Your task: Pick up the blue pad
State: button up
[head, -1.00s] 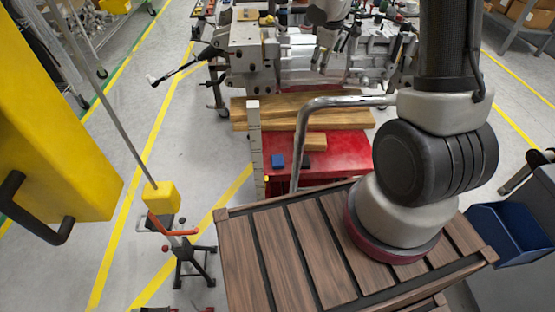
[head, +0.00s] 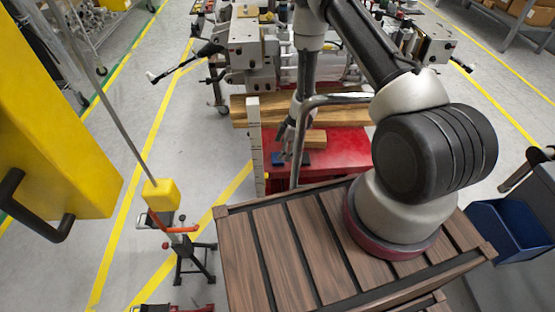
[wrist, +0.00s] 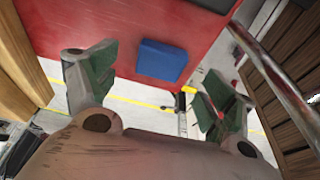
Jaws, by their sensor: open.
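The blue pad (wrist: 162,61) lies on the red table top (wrist: 130,20) near its edge, in the upper middle of the wrist view. In the head view the blue pad (head: 277,158) shows at the left of the red table, partly behind my gripper. My gripper (head: 285,147) is above the pad, apart from it as far as I can tell. In the wrist view my gripper (wrist: 155,88) has its two green-lined fingers spread wide, with nothing between them. The pad appears beyond the gap between the fingers.
A bent metal rail (head: 297,140) stands close to the gripper, with a white post (head: 256,140) to its left. A slatted wooden deck (head: 290,250) is in front.

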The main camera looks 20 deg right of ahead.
aim_at(275, 156)
jog(key=x, duration=0.4)
jog(key=shift+a+f, duration=0.15)
jog(key=shift+a, duration=0.15)
jog(key=c, duration=1.1)
